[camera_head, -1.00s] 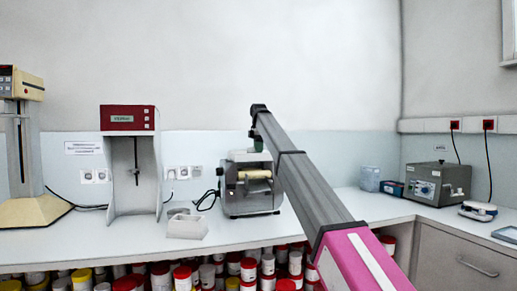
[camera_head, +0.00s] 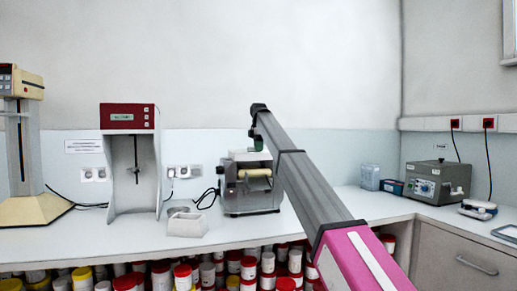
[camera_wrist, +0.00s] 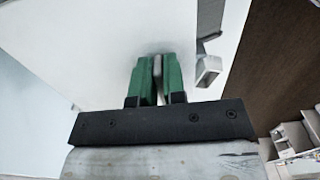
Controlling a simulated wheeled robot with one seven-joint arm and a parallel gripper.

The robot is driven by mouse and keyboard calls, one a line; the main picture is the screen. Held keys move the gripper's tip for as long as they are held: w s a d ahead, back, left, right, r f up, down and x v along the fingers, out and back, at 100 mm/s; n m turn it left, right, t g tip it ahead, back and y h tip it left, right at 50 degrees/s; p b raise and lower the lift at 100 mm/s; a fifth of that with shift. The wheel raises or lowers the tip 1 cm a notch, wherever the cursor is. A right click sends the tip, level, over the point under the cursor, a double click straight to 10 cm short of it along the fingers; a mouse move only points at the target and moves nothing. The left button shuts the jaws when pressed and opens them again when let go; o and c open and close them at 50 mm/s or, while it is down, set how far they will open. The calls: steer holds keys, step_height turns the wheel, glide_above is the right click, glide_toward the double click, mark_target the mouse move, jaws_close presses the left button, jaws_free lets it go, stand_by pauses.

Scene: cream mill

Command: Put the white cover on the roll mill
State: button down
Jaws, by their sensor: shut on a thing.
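My gripper (camera_head: 258,145) is above the roll mill (camera_head: 252,193), its green fingers seen just over the mill's top in the head view. In the wrist view my gripper (camera_wrist: 158,75) is shut on a thin pale part of the white cover (camera_wrist: 95,45), whose broad surface fills much of that view. In the head view a pale strip of the cover (camera_head: 243,156) shows at the mill's top, below the fingers. The mill's cream roller shows at its front. Whether the cover touches the mill cannot be told; my arm hides the right side.
A red-topped stirrer (camera_head: 128,117) stands left of the mill. A grey device (camera_head: 436,183) stands at the right. Several lidded pots fill the space under the counter.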

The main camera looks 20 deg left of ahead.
steer(key=shift+f, duration=0.1)
stand_by(0.4)
steer(key=c, duration=1.1)
jaws_free()
